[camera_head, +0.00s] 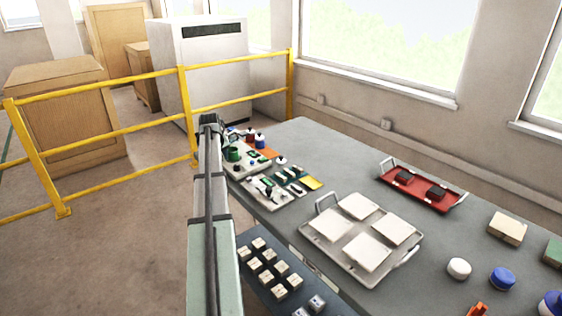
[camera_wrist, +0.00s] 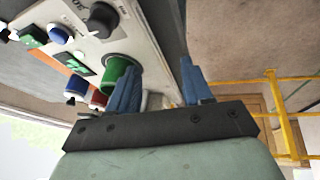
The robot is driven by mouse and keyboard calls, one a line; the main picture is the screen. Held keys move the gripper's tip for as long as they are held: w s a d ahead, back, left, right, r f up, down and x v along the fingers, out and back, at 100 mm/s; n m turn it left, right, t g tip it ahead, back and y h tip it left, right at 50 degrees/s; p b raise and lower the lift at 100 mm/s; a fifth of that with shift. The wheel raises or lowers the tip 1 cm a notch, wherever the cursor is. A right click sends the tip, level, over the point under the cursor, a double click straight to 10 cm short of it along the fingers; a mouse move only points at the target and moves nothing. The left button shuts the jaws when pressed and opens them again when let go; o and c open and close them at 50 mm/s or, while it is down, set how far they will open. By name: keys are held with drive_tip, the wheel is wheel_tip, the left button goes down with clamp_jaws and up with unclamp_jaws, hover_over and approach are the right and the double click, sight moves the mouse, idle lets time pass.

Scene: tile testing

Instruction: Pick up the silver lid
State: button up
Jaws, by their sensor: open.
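I cannot make out a silver lid for certain in either view. My gripper (camera_wrist: 160,88) is open, with two blue fingers apart and nothing seen between them. The left finger overlaps a green round part (camera_wrist: 115,68) on a light panel (camera_wrist: 88,42); I cannot tell if they touch. In the head view my gripper (camera_head: 209,119) is at the far left end of the grey table (camera_head: 320,150), mostly hidden by my arm. Near it are the green round part (camera_head: 233,154) and small red and blue pieces (camera_head: 255,138).
A grey tray (camera_head: 325,251) with pale tiles and a red tray (camera_head: 428,200) with dark blocks lie on the table. A white round piece (camera_head: 459,268) and a blue-topped one (camera_head: 502,278) stand at right. A yellow railing (camera_head: 120,132) runs beyond the table's left end.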

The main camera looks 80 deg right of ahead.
drive_tip(key=s+d+r+m, duration=0.2)
drive_tip(key=s+d+r, duration=0.15)
drive_tip(key=s, duration=0.25)
drive_tip(key=s+d+r+m, duration=0.1)
drive_tip(key=s+d+r, duration=0.1)
drive_tip(key=s+r, duration=0.35)
drive_tip(key=m+g, duration=0.1)
drive_tip(key=m, duration=0.4)
approach(281, 157)
drive_tip(key=x, duration=0.9)
drive_tip(key=shift+d+r, duration=0.1)
drive_tip(key=shift+d, duration=0.15)
clamp_jaws()
